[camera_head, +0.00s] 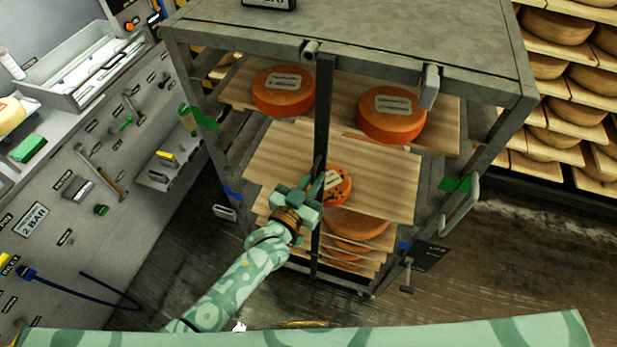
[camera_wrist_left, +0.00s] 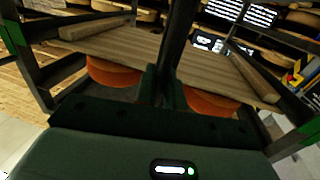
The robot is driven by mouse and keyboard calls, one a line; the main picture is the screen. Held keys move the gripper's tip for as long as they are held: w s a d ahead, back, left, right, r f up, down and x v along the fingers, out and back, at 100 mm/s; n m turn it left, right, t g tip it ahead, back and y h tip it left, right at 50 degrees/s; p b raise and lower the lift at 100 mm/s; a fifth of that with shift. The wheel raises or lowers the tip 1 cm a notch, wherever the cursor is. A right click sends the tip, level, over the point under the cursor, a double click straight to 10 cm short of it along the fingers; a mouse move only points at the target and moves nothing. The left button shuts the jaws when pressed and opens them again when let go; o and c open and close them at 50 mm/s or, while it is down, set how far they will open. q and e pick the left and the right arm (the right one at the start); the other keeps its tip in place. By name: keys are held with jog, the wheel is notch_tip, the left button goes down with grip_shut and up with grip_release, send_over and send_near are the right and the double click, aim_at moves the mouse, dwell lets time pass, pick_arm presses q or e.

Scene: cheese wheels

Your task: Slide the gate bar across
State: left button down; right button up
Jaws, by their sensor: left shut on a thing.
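The gate bar (camera_head: 323,110) is a dark upright bar across the open front of the grey metal cart (camera_head: 420,40). It stands a little left of the middle of the opening. My left gripper (camera_head: 316,190) is shut on the gate bar about halfway down. In the left wrist view the gate bar (camera_wrist_left: 177,45) rises from between the fingers of my left gripper (camera_wrist_left: 162,85). Orange cheese wheels lie on boards behind it, one upper left (camera_head: 283,98) and one upper right (camera_head: 390,127). My right gripper is not in view.
A speckled cheese wheel (camera_head: 343,190) sits on a lower board, partly hidden by my gripper and the bar. A latch (camera_head: 430,86) hangs at the cart's top front edge. A grey tool panel (camera_head: 60,190) stands at left. Shelves of cheese (camera_head: 570,110) stand at right.

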pick_arm(q)
jog(key=shift+s+d, duration=0.1)
jog(key=shift+d, duration=0.1)
jog(key=c, duration=1.6)
grip_release()
jog(key=shift+d, duration=0.15)
jog(key=v, duration=1.6)
jog(key=shift+s+f, duration=0.1)
